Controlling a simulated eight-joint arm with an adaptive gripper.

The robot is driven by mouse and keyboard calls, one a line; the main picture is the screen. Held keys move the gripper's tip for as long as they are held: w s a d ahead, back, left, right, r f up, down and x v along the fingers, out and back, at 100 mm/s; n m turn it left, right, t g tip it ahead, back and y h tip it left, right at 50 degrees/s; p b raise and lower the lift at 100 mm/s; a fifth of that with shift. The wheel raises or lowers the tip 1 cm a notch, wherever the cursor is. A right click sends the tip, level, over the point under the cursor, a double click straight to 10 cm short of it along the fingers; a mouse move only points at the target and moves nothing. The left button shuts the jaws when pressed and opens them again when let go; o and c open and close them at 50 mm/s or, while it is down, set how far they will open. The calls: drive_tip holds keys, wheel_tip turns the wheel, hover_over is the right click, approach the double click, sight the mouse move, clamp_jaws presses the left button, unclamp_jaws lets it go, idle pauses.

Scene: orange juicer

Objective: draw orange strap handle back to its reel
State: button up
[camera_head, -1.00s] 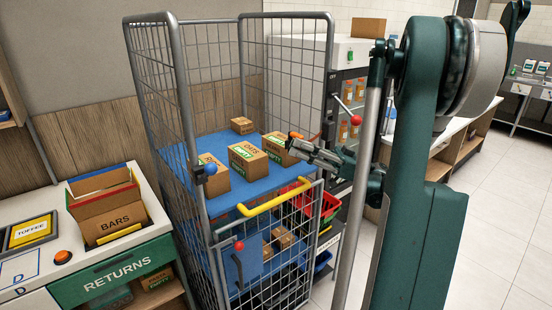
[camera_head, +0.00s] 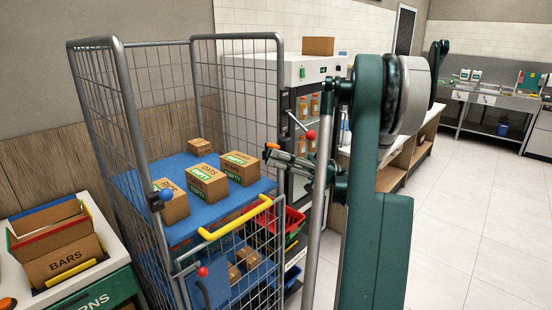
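My gripper (camera_head: 284,157) is small in the view, in front of the cage trolley's right side and beyond the rightmost box. A small orange piece (camera_head: 272,146) shows at its fingertips; it may be the orange strap handle, but it is too small to be sure. I cannot tell whether the fingers are closed on it. No strap running from it and no reel can be made out clearly. My arm covers part of the area to the right of the trolley.
The cage trolley (camera_head: 122,95) has a blue shelf (camera_head: 205,222) with several cartons and a yellow bar (camera_head: 235,218) in front. A returns counter is at left. Floor at right is clear.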

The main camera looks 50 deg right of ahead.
drive_tip(key=shift+a, duration=0.2)
drive_tip(key=a+p, duration=0.1)
drive_tip(key=a, duration=2.9)
drive_tip(key=shift+a+p, duration=0.3)
drive_tip(key=shift+p, duration=0.1)
drive_tip(key=shift+d, duration=0.1)
